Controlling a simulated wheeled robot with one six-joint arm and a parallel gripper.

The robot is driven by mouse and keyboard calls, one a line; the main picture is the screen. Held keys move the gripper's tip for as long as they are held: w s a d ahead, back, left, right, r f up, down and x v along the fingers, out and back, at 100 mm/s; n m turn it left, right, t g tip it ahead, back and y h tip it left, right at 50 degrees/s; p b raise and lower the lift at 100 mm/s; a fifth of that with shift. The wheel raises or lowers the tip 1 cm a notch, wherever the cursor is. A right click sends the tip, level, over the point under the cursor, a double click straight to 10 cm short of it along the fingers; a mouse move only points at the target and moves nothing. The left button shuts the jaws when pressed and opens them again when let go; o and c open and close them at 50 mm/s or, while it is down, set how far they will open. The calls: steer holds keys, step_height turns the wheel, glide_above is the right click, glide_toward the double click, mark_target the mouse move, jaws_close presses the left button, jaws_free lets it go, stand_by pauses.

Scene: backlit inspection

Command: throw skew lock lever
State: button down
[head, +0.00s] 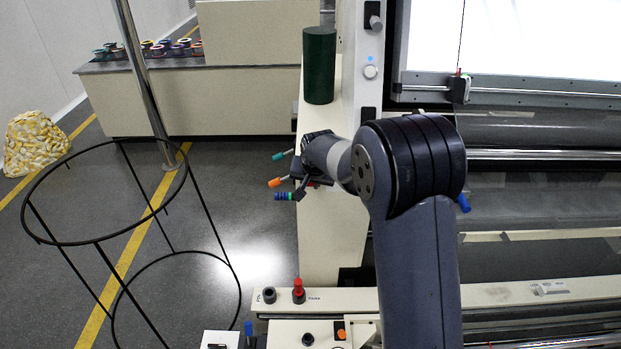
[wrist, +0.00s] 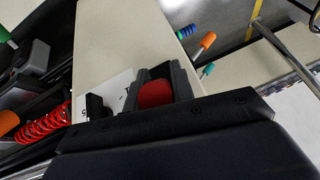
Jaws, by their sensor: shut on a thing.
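In the wrist view my gripper (wrist: 158,84) has its two dark fingers closed on a red knob (wrist: 155,94), which I take to be the lock lever's handle. The lever's shaft is hidden behind the fingers and the dark gripper body. A white label plate (wrist: 116,82) with black lettering, mostly covered, lies beside the fingers. In the head view my gripper (head: 303,176) is at the left face of the cream machine column, and the gripped knob is mostly hidden there. I cannot tell the lever's angle.
Teal (head: 278,155), orange (head: 274,183) and blue-green (head: 285,197) handles stick out close to my gripper. A dark green cylinder (head: 319,66) stands above on the column. A black wire hoop frame (head: 107,243) stands on the floor at left. A red coil (wrist: 45,128) lies left in the wrist view.

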steer(key=shift+r, duration=0.1)
stand_by(0.3)
steer(key=c, duration=1.2)
jaws_free()
steer(key=b+v, duration=0.2)
steer(key=v, duration=0.8)
steer(key=shift+r, duration=0.3)
steer(key=shift+s, duration=0.15)
steer(key=p+x, duration=0.2)
steer(key=x, duration=0.9)
